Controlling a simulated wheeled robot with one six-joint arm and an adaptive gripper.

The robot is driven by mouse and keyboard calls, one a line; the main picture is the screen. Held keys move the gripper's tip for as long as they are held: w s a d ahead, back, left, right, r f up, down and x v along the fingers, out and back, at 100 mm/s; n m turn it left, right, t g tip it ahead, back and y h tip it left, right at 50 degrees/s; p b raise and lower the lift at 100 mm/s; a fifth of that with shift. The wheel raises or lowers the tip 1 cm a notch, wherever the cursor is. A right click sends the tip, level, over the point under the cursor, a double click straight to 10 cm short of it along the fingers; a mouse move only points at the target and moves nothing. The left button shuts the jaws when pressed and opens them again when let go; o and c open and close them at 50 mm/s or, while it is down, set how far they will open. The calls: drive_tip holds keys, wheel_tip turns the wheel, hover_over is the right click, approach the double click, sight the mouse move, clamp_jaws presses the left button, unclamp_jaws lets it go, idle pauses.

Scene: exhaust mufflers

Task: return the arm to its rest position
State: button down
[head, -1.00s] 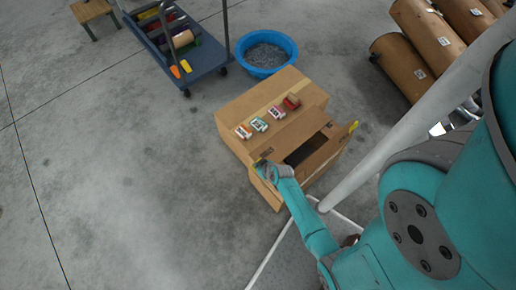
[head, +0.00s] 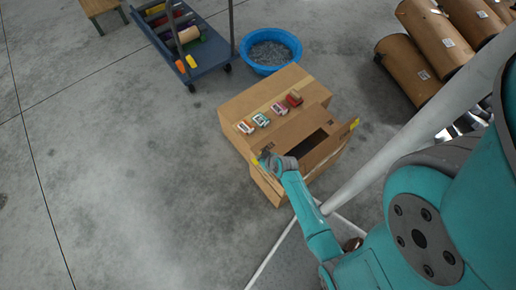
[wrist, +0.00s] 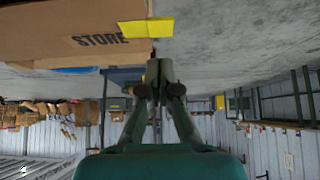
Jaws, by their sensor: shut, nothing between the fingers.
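My arm (head: 315,232) is teal and reaches forward from the right side of the head view, toward the near cardboard box. My gripper (wrist: 153,70) shows in the wrist view with its fingers together and nothing between them. In the head view the arm's end is at the left side of the open box, and the fingertips are too small there to make out. The open cardboard box (head: 325,155) has a dark opening and yellow tape on its flaps. In the wrist view a box flap (wrist: 60,35) marked "STORE" with yellow tape hangs close beside the gripper.
A closed box (head: 240,107) behind carries several small packages. Beyond stand a blue tub (head: 270,70), a blue cart (head: 210,65) with coloured items and a wooden stool (head: 97,6). Brown cylinders (head: 410,70) lie at upper right. The floor at left is clear.

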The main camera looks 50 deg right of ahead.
drive_tip(key=s+a+r, duration=0.1)
drive_tip(key=s, duration=0.5)
drive_tip(key=shift+s+a+r, duration=0.3)
drive_tip(key=shift+s+a, duration=0.05)
drive_tip(key=shift+a, duration=0.05)
drive_tip(key=s+a+r+n+t+h, duration=0.1)
drive_tip(key=s+a+r+t, duration=0.2)
drive_tip(key=s+a+r, duration=0.9)
drive_tip(key=s+a+r+t+y, duration=0.1)
drive_tip(key=a+r, duration=0.1)
drive_tip(key=r, duration=0.6)
drive_tip(key=s+a+r+n+t+y, duration=0.1)
drive_tip(key=s+a+r+t, duration=0.1)
drive_tip(key=r, duration=0.7)
drive_tip(key=s+a+r+n+t+y, duration=0.1)
drive_tip(key=s+a+r, duration=0.1)
drive_tip(key=r, duration=0.6)
drive_tip(key=shift+s+a+r+t, duration=0.2)
drive_tip(key=shift+a+r+t, duration=0.1)
drive_tip(key=shift+a, duration=0.05)
